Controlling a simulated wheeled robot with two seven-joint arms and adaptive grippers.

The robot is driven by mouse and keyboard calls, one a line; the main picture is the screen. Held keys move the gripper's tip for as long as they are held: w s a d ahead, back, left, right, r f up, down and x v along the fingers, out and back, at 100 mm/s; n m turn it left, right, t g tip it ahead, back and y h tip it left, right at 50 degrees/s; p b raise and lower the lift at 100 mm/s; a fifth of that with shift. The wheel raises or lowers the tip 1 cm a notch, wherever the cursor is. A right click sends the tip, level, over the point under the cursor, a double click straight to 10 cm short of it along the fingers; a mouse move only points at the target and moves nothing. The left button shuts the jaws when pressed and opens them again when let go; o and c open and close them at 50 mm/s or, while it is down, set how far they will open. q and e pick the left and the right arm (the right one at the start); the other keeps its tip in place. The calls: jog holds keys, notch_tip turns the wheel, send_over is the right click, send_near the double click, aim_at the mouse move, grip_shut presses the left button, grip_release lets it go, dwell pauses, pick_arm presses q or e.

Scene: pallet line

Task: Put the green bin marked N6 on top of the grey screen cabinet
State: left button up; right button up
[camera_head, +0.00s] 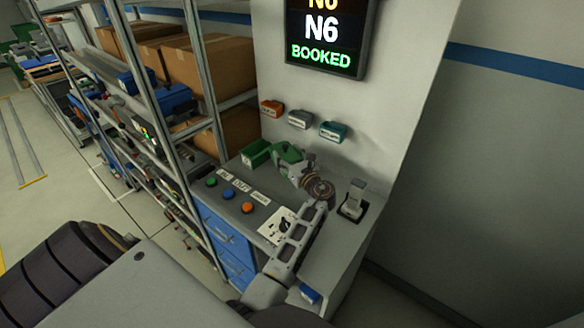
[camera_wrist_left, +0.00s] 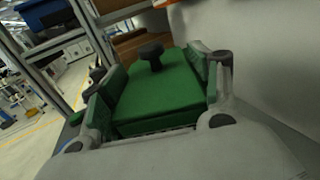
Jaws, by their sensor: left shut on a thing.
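A small green bin (camera_head: 256,153) is at the back of the grey worktop, by the wall; no N6 mark is legible on it. My left gripper (camera_head: 280,154) is at its right side, shut on it. In the left wrist view the green body (camera_wrist_left: 158,92) sits between the two green-padded fingers of the left gripper (camera_wrist_left: 155,100), a dark knob showing above it. Whether the bin touches the worktop is unclear. My right gripper is not in view.
Orange (camera_head: 271,108), grey (camera_head: 300,119) and teal (camera_head: 333,131) small bins hang on the pale face. Several coloured buttons and a black device (camera_head: 354,198) on a stand occupy the worktop (camera_head: 225,208). A metal rack with cartons (camera_head: 225,70) stands left.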

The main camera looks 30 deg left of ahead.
pick_arm(q)
jog(key=shift+w+r, duration=0.15)
jog(key=shift+w, duration=1.05)
jog(key=shift+s+f, duration=0.1)
jog(key=shift+f, duration=1.5)
jog(key=shift+f, duration=0.15)
jog(key=shift+f, duration=1.45)
jog(key=shift+w+f+p, duration=0.2)
jog(key=shift+f+p, duration=0.15)
jog(key=o, duration=1.5)
jog(key=shift+d+f, duration=0.1)
jog(key=shift+f, duration=0.05)
jog(key=shift+s, duration=0.1)
